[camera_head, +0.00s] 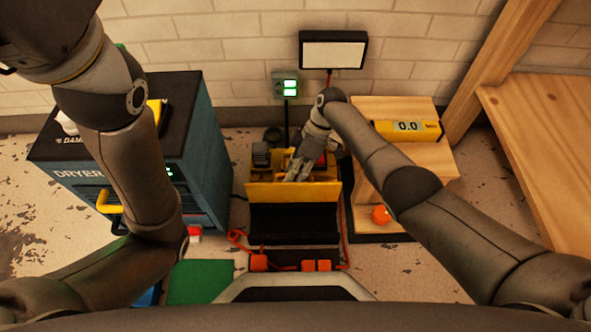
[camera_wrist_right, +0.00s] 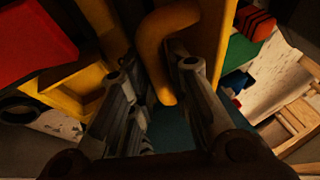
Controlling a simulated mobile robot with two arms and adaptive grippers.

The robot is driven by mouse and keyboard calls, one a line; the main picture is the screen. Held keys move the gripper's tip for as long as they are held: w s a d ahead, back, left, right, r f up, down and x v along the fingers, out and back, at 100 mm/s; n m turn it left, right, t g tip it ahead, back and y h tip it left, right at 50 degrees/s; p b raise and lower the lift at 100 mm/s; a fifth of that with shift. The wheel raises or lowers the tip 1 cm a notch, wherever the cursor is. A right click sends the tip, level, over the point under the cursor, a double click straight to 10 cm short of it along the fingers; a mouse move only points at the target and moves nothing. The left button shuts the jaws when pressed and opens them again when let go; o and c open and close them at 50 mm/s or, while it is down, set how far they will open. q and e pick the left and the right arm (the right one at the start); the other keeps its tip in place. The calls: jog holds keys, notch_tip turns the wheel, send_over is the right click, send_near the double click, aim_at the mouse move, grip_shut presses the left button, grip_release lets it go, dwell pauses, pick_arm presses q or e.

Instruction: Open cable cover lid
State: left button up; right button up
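In the head view a yellow machine (camera_head: 325,192) stands on the floor at the centre, with a black panel or opening (camera_head: 293,220) on its near side. I cannot tell which part is the cable cover lid. My right gripper (camera_head: 292,172) reaches down over the machine's yellow top. In the right wrist view its two fingers (camera_wrist_right: 157,65) are apart. A curved orange-yellow handle (camera_wrist_right: 165,40) lies at the fingertips, partly between them; I see no clear grip on it. My left arm bends up at the left; its gripper is out of view.
A dark blue dryer cabinet (camera_head: 65,185) stands left of the machine. A wooden stand with a yellow "0.0" display (camera_head: 408,130) stands right, with an orange ball-like knob (camera_head: 381,214). Orange cable parts (camera_head: 316,266) lie in front. A monitor (camera_head: 333,50) is behind.

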jog(key=shift+o, duration=1.2)
jog(key=shift+s+f, duration=0.1)
jog(key=shift+f, duration=0.05)
jog(key=shift+o, duration=0.3)
jog(key=shift+r, duration=0.2)
jog(key=v, duration=1.2)
